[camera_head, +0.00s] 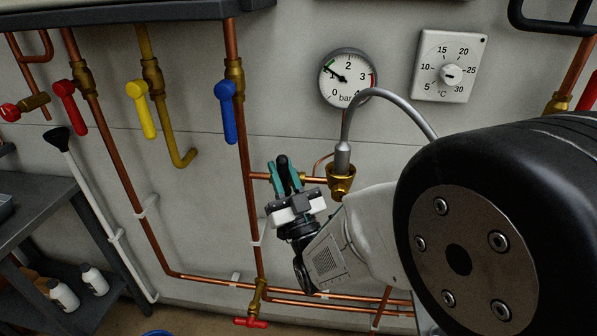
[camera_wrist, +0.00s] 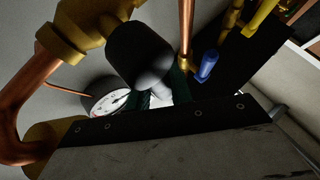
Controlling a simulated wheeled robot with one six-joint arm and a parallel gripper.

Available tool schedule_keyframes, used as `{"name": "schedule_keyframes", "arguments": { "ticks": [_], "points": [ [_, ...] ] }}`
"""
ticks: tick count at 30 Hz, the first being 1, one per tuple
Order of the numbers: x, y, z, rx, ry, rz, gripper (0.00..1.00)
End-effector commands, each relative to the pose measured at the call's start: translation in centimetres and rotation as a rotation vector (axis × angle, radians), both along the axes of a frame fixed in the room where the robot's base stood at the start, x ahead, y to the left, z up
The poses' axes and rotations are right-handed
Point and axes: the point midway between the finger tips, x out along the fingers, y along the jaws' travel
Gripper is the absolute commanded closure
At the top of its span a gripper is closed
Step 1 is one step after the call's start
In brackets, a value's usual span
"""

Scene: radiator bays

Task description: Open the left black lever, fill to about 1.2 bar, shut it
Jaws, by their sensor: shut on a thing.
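The black lever (camera_head: 283,163) sits on the short horizontal copper pipe below the gauge, and its rounded end points up in the head view. My gripper (camera_head: 284,180) is shut on it, with one teal finger on each side. In the wrist view the lever (camera_wrist: 141,55) is a large dark knob in front of my gripper (camera_wrist: 160,95). My fingers hide most of the valve body. The pressure gauge (camera_head: 348,86) has its needle at upper left, near or slightly above 1 bar. It also shows, partly covered, in the wrist view (camera_wrist: 104,104). No second black lever is visible.
A grey hose (camera_head: 393,98) arches into a brass fitting (camera_head: 341,184) right of my gripper. Blue (camera_head: 228,112), yellow (camera_head: 141,109) and red (camera_head: 70,106) levers hang at left. A thermostat (camera_head: 449,65) is right of the gauge. My arm covers the lower right.

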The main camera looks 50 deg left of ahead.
Motion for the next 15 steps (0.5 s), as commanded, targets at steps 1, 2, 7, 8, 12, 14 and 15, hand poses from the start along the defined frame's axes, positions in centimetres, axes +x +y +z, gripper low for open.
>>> {"name": "schedule_keyframes", "arguments": {
  "ticks": [1,2,7,8,12,14,15],
  "points": [
    [-0.17,0.08,-0.08,0.002,0.004,0.003,1.0],
    [-0.21,0.09,-0.07,0.002,0.005,0.004,1.0],
    [-0.21,0.09,-0.06,0.003,0.005,0.004,1.0],
    [-0.2,0.09,-0.06,0.003,0.005,0.004,1.0],
    [-0.11,0.03,-0.04,0.003,0.005,0.003,0.73],
    [-0.08,0.02,-0.04,0.003,0.005,0.003,0.57],
    [-0.08,0.02,-0.04,0.003,0.004,0.002,0.57]
  ]
}}
